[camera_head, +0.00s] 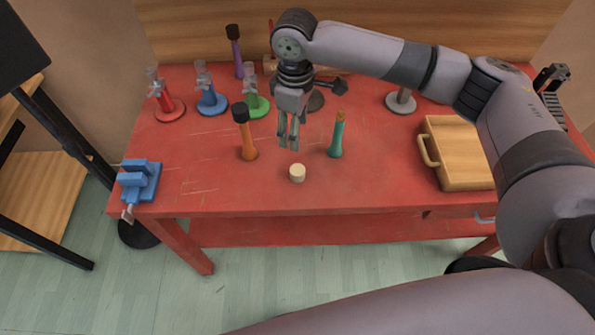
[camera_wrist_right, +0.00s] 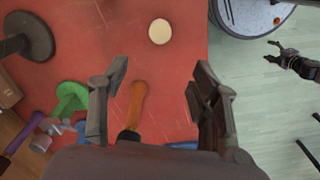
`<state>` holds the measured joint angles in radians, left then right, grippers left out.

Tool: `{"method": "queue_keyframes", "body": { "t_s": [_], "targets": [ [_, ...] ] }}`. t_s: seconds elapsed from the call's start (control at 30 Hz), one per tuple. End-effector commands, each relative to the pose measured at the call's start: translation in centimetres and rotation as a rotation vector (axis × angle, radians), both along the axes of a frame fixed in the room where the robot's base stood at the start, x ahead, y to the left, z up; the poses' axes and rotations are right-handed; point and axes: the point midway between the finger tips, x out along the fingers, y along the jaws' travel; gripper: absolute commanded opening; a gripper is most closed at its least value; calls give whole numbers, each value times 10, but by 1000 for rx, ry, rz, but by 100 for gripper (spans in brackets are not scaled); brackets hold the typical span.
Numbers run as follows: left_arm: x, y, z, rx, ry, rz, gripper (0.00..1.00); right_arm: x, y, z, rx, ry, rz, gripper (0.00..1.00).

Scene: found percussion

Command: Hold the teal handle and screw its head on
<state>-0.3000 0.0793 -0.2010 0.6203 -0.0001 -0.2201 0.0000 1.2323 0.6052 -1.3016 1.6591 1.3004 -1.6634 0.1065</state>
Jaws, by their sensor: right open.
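The teal handle (camera_head: 337,138) stands upright on the red table with a wood-coloured tip on top. A short cream cylinder (camera_head: 297,174), which looks like the head, lies on the table just in front and to its left; it also shows in the wrist view (camera_wrist_right: 160,31). My right gripper (camera_head: 289,146) points down between the teal handle and an orange handle, open and empty above the table. Its spread fingers show in the wrist view (camera_wrist_right: 160,70), where I cannot see the teal handle. My left gripper (camera_wrist_right: 279,51) shows there at the right edge, apparently open and empty.
The orange handle (camera_head: 246,138) with a dark head stands left of my right gripper. Red, blue and green stands (camera_head: 256,105) line the back left. A blue vise (camera_head: 140,180) sits at the left edge, a wooden case (camera_head: 458,155) at the right.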

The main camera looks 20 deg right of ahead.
Motion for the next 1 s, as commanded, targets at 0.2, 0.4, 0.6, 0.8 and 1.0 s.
{"method": "queue_keyframes", "body": {
  "t_s": [0.2,0.4,0.6,0.8,1.0],
  "targets": [
    [0,0,11,0,-1,0,56,-2,-1,-39,-3,5,0,57],
    [1,0,21,0,-1,0,56,-1,0,-82,-2,4,0,57],
    [1,1,25,1,-1,0,56,-1,0,-112,-2,1,1,57],
    [1,1,25,1,0,1,56,0,0,-118,1,-1,2,57],
    [1,1,25,1,0,1,56,0,0,-118,0,0,1,57]
  ]
}}
